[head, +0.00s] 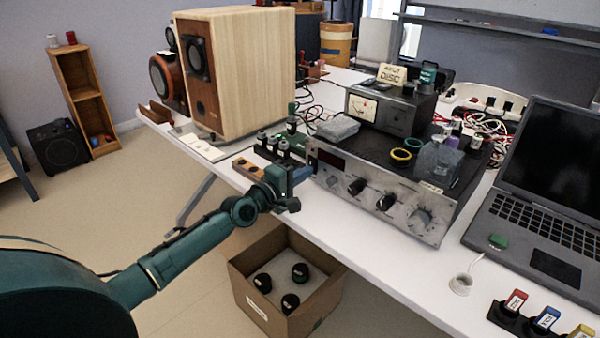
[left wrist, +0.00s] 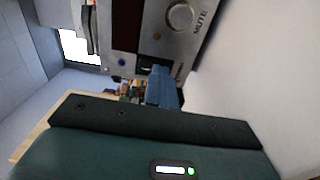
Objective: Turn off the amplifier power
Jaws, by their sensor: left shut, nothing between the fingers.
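The amplifier (head: 425,222) is a wide box with a silver front panel, knobs and a dark display, standing on the white table. My left gripper (head: 304,173) is shut and empty at the left end of that panel. In the left wrist view its blue fingertips (left wrist: 160,84) are at the panel (left wrist: 168,45), just by a small dark switch (left wrist: 147,62) near the power end. The fingers partly hide this spot, and I cannot tell whether they touch the switch or which way it is set. My right gripper is not in view.
A wooden speaker (head: 250,75) stands behind my left gripper. A meter unit (head: 385,108) sits on the amplifier. A laptop (head: 545,205) is at the right. An open cardboard box (head: 290,315) is below the table edge.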

